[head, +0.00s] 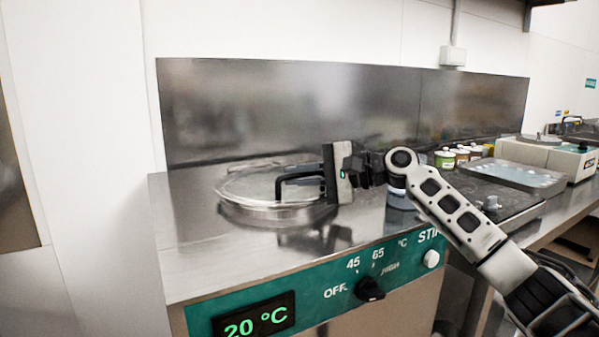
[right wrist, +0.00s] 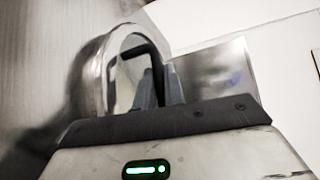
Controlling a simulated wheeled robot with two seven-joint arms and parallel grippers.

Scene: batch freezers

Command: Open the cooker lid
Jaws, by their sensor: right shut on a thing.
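The cooker (head: 235,262) is a steel unit with a green front panel. Its round, clear lid (head: 247,184) with a metal rim lies on the top and looks closed. A black bar handle (head: 284,178) stands on the lid's right part. My right gripper (head: 322,180) comes in from the right and is shut on the handle, hiding its right end. In the right wrist view the lid's rim (right wrist: 97,75) and the black handle (right wrist: 127,52) show beyond the grey fingers (right wrist: 160,88). My left gripper is in neither view.
A steel backsplash (head: 270,105) stands behind the cooker. A black knob (head: 369,289) and a display (head: 253,318) reading 20 °C are on the front panel. To the right are several jars (head: 462,155) and a steel tray (head: 515,176). The cooker top left of the lid is clear.

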